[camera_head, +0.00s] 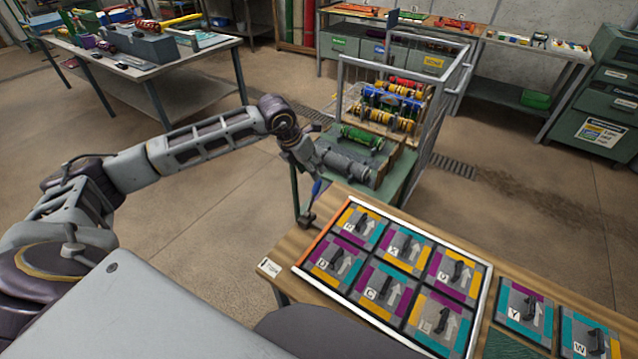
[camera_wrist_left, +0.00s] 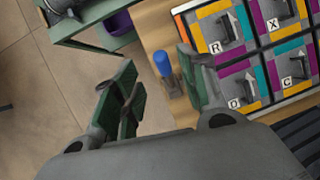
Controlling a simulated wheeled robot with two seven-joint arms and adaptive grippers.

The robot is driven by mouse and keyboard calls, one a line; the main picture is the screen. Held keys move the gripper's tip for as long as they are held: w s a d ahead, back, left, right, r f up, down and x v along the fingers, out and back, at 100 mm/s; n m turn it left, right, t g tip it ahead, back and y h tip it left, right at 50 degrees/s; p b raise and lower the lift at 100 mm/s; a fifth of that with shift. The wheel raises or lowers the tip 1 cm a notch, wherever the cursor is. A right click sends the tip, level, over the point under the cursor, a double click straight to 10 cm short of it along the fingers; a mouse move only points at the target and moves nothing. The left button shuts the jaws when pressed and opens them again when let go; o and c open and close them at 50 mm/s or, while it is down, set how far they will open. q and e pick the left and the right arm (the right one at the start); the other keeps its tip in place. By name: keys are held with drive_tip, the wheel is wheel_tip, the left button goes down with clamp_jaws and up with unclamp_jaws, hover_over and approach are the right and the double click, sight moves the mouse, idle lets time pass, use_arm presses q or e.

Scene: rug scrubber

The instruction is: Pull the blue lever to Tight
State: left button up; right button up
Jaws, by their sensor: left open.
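The lever has a blue handle (camera_head: 317,187) that stands up from a small dark mount at the left edge of the wooden table. In the left wrist view the blue handle (camera_wrist_left: 162,64) shows above its grey-brown base. My left gripper (camera_wrist_left: 152,66) is open, with its green fingers on either side of the handle in that view. No contact with the lever is visible, and the depth between them cannot be told. In the head view my left arm comes down just above the lever, and its fingers are hard to make out. No Tight mark is readable. My right gripper is out of view.
A board of lettered tiles (camera_head: 376,285) lies on the wooden table right of the lever. A small white card (camera_head: 269,268) is on the table's near left corner. Behind stands a green cart (camera_head: 397,180) with a grey cylinder (camera_head: 345,168). Floor is clear to the left.

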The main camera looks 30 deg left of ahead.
use_arm(q)
drive_tip(key=b, duration=0.2)
hover_over(313, 198)
drive_tip(key=w, duration=0.3)
wheel_tip(313, 198, down, 6)
drive_tip(key=shift+a+r, duration=0.1)
drive_tip(key=shift+r, duration=0.15)
drive_tip(key=shift+w+f+b, duration=0.25)
drive_tip(key=shift+f+b, duration=0.15)
drive_tip(key=shift+f, duration=0.15)
drive_tip(key=shift+w+f, duration=0.1)
drive_tip(key=shift+f, duration=0.15)
drive_tip(key=shift+w+d+f, duration=0.1)
drive_tip(key=shift+d+f, duration=0.1)
drive_tip(key=c, duration=0.7)
clamp_jaws()
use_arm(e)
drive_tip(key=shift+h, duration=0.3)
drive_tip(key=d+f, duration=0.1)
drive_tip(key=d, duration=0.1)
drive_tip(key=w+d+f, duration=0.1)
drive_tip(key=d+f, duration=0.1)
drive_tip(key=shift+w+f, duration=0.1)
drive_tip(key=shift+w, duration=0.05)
